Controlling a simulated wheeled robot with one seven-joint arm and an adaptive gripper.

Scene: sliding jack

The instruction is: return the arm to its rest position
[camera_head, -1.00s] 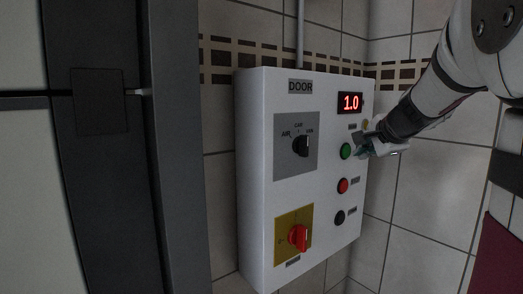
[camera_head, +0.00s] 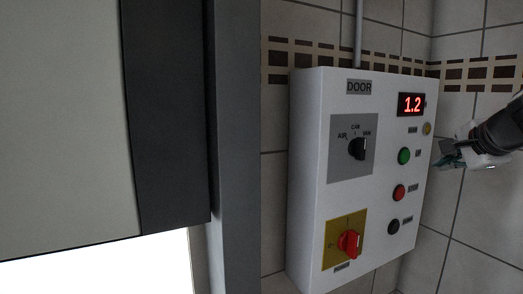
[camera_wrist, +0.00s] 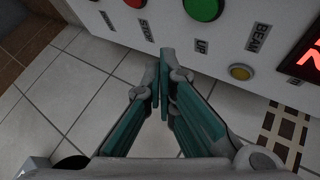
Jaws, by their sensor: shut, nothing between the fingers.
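My gripper (camera_head: 445,152) shows at the right edge of the head view, just right of the white control box marked DOOR (camera_head: 310,180) and apart from its green button (camera_head: 404,156). In the wrist view my gripper's teal fingers (camera_wrist: 162,88) are shut together with nothing between them. Most of my arm (camera_head: 507,128) is cut off by the right edge of the head view.
The box also carries a red display (camera_head: 411,104) reading 1.2, a red button (camera_head: 398,192), a black button (camera_head: 393,227), a selector knob (camera_head: 358,148) and a red rotary switch (camera_head: 349,243). A dark-edged door panel (camera_head: 165,120) stands left, with a bright gap below it.

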